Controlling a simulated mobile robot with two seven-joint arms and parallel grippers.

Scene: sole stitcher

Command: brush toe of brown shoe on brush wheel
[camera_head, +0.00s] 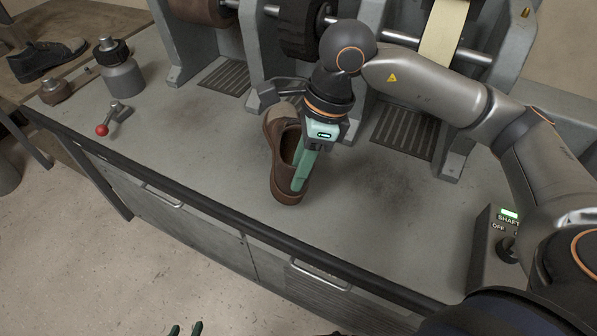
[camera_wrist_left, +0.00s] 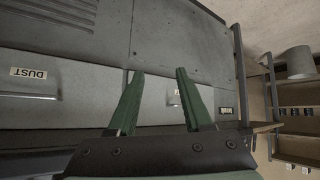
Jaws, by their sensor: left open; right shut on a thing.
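The brown shoe (camera_head: 281,180) is at the middle of the bench, with its paler rounded end toward the machine and its darker end toward the bench's front edge. My right gripper (camera_head: 300,178) is shut on the shoe's right side at the opening; the finger inside is partly hidden. I cannot tell whether the sole touches the bench. A dark wheel (camera_head: 298,30), which looks like the brush wheel, sits on the shaft behind, partly hidden by my right arm. My left gripper (camera_head: 185,330) is open and empty at the bottom edge; its spread fingers show in the left wrist view (camera_wrist_left: 158,100).
A brown wheel (camera_head: 205,10) and a pale belt (camera_head: 443,35) share the shaft. Grey machine housings (camera_head: 265,55) stand behind the shoe. A dark shoe (camera_head: 45,58), a bottle (camera_head: 122,78) and a red-knobbed lever (camera_head: 112,118) are at left. A switch box (camera_head: 490,255) is at right.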

